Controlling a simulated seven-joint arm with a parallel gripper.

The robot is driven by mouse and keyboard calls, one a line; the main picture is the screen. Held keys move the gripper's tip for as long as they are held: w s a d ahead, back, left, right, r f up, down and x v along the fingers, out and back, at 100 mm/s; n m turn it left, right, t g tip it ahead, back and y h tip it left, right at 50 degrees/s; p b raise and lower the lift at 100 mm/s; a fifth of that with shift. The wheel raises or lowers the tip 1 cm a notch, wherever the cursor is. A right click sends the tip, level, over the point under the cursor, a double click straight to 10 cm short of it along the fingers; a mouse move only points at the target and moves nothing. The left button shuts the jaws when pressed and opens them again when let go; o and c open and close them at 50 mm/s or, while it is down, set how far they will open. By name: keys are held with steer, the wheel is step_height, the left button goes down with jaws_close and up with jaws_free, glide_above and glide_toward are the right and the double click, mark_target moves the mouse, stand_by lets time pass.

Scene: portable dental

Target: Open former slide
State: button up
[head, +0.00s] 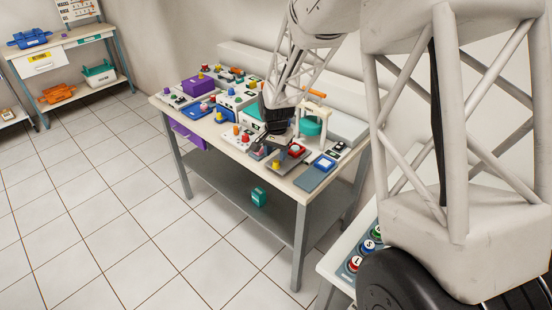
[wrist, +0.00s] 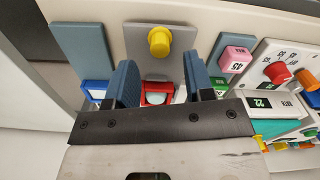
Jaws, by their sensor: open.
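A grey plate with a round yellow knob (wrist: 159,41) shows in the wrist view, just beyond my fingertips. I take this to be the former slide, but no label shows on it. A red-framed white piece (wrist: 156,94) lies behind it, between my fingers and partly hidden by my gripper's bar. My gripper (wrist: 160,68) is open and empty, with one blue-grey finger on each side. The knob is in line with the gap and not held. In the head view my gripper (head: 278,134) is low over the right part of the crowded table (head: 297,185).
A blue-framed piece (wrist: 97,90) is left of my fingers. A pink block marked 45 (wrist: 236,59) and a panel with a red knob (wrist: 276,72) are close on the right. A teal round device (head: 312,125) stands near my arm. The table's lower shelf is mostly clear.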

steer(key=shift+r, duration=2)
steer(key=shift+s+d+r, duration=0.2)
steer(key=shift+s+r, duration=0.05)
steer(key=shift+r, duration=0.1)
steer(key=s+d+r+n, duration=0.1)
steer(key=s+d+r, duration=0.4)
steer(key=s+r, duration=0.4)
steer(key=s+d+r+n+t, duration=0.1)
steer(key=s+d+r, duration=0.1)
steer(key=s, duration=0.8)
steer(key=s+d+r+n, duration=0.2)
steer(key=s+d+r, duration=0.1)
steer(key=s, duration=0.7)
steer(key=s+d+r+n+t, duration=0.1)
steer(key=s+d+r, duration=0.2)
steer(key=s, duration=0.8)
steer(key=shift+d+r+n+t, duration=0.15)
steer(key=shift+d+n+t, duration=0.15)
steer(key=shift+d+n, duration=0.15)
